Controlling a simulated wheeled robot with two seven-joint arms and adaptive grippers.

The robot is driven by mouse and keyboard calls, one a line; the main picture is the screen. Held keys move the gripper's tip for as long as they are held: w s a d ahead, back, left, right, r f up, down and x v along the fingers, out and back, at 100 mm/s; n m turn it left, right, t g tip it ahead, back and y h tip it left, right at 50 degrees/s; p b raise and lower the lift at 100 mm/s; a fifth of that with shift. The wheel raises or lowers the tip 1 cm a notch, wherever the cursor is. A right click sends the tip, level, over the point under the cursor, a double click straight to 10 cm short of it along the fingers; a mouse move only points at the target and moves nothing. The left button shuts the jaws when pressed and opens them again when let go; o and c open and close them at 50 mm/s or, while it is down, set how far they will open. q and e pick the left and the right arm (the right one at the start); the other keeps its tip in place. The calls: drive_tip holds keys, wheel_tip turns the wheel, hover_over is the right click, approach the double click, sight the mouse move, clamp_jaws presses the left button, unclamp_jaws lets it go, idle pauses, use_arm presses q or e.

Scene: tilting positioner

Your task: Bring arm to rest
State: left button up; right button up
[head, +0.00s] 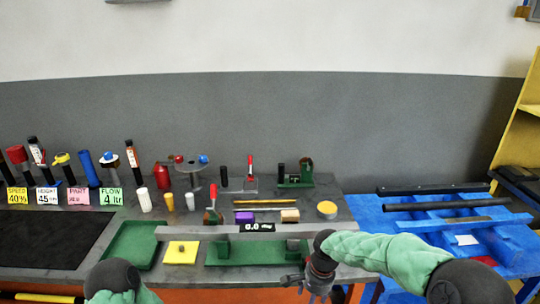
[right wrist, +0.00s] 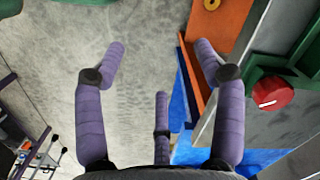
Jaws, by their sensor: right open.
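My right arm (head: 385,250) comes in from the right in a green sleeve. Its gripper (head: 318,285) hangs at the bench's front edge, below the grey beam. In the right wrist view the gripper (right wrist: 160,60) has its purple fingers spread, with nothing between them, over the grey floor. The positioner, a grey beam (head: 190,232) with a "0.0" display (head: 257,227) on a green base (head: 260,255), stands at the front of the bench; the beam looks level. My left arm (head: 115,285) shows only as a dark joint and green sleeve at the bottom; its gripper is out of view.
A blue table (head: 400,217) stands at right.

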drive_tip(key=s+a+f+n+y, duration=0.2)
drive_tip(key=s+f+n, duration=0.5)
drive_tip(key=s+f, duration=1.4)
wheel_tip(320, 180, down, 4)
drive_tip(key=shift+s+a+f+t+y, duration=0.1)
drive_tip(key=shift+s+a+t+y, duration=0.05)
drive_tip(key=shift+s+t+y, duration=0.15)
